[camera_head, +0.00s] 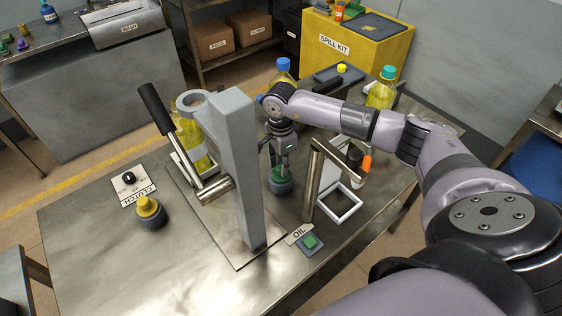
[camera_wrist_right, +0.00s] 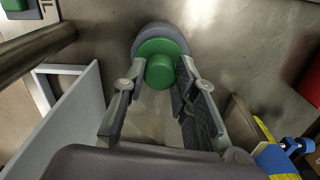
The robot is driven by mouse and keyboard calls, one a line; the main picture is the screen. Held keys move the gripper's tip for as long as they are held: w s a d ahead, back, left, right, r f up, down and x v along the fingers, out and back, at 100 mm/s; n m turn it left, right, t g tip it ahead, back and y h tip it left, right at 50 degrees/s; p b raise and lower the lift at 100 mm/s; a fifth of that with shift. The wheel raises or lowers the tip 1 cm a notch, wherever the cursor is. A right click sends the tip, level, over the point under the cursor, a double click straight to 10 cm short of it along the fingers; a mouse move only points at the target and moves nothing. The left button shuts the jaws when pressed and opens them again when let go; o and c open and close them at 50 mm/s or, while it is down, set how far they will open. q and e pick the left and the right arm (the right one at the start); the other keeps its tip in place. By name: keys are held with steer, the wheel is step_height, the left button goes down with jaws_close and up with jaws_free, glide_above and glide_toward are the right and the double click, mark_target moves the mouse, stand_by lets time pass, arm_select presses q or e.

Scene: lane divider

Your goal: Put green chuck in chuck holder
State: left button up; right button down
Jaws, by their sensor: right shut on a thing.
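The green chuck (camera_head: 281,184) has a green top and a wide grey base. It stands at table level just right of the grey upright of the lever press (camera_head: 242,165). My right gripper (camera_head: 281,170) points down and is shut on its green knob. The wrist view shows the chuck (camera_wrist_right: 160,72) from above, between my fingers (camera_wrist_right: 160,80). I cannot tell whether its base touches the tabletop. A chuck with a yellow top (camera_head: 150,210) stands at the left. I cannot identify the chuck holder with certainty. My left gripper is not in view.
A metal post with a bent arm (camera_head: 313,185) and a white square frame (camera_head: 340,203) stand close right of the chuck. A green button (camera_head: 310,242) sits in front. Yellow bottles (camera_head: 381,93) stand behind. The tabletop's front left (camera_head: 110,270) is clear.

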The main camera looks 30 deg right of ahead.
steer(key=c, duration=1.3)
jaws_free()
steer(key=shift+d, duration=0.15)
steer(key=shift+r, duration=0.1)
steer(key=shift+r, duration=0.3)
step_height(320, 180, up, 11)
steer(key=b, duration=0.4)
steer(key=shift+r, duration=0.15)
